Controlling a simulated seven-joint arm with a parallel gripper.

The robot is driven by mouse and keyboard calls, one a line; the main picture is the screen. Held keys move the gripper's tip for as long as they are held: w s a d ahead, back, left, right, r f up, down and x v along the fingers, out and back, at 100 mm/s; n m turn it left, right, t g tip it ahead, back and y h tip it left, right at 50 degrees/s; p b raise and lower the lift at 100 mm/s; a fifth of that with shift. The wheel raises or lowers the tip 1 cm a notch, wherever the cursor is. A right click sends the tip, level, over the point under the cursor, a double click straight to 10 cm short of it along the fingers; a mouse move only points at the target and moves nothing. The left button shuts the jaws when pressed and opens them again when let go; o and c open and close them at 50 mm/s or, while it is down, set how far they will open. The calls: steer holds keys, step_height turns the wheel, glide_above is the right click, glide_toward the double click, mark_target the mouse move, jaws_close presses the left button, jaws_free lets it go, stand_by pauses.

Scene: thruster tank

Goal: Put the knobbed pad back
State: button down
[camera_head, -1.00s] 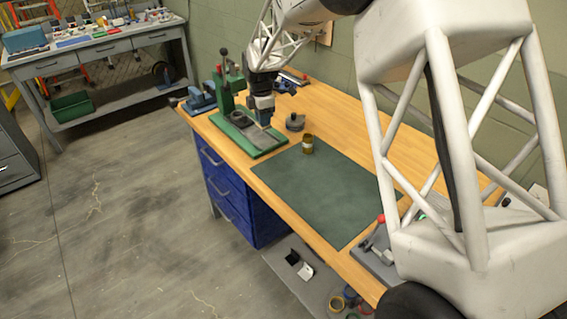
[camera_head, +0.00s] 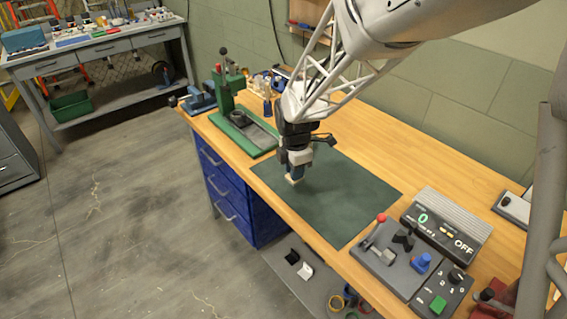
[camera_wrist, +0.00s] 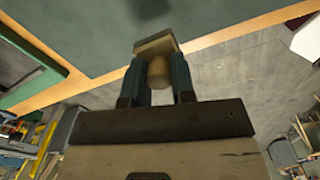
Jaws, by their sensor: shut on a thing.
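The knobbed pad is a pale wooden block with a rounded knob. In the wrist view the pad (camera_wrist: 154,44) sits at the fingertips, its knob between the two blue fingers of my gripper (camera_wrist: 158,75). My gripper (camera_head: 297,172) is shut on the knob. In the head view the pad (camera_head: 291,181) shows as a small pale edge under the fingers, over the left part of the dark green mat (camera_head: 335,205). I cannot tell the gap between pad and mat. The green lever press (camera_head: 226,90) stands to the left on its green-edged base.
A control box (camera_head: 447,226) with a green 0 and OFF, a red-knobbed lever unit (camera_head: 385,250) and a button panel (camera_head: 440,295) stand at right. A blue vise (camera_head: 198,100) is at the left end. The mat's right part is clear. My arm hides the area behind the gripper.

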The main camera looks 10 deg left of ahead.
steer(key=shift+s+d+f, duration=0.2)
steer(key=shift+s+d, duration=0.3)
steer(key=shift+s, duration=0.35)
steer(key=shift+w, duration=0.1)
steer(key=w+a, duration=0.1)
steer(key=w, duration=0.4)
steer(key=w+a+f, duration=0.1)
steer(key=w+a, duration=0.1)
steer(key=w, duration=0.3)
steer(key=w+a, duration=0.2)
steer(key=w, duration=0.3)
steer(key=shift+a+f, duration=0.25)
steer(key=shift+f, duration=1.75)
steer(key=shift+f, duration=0.15)
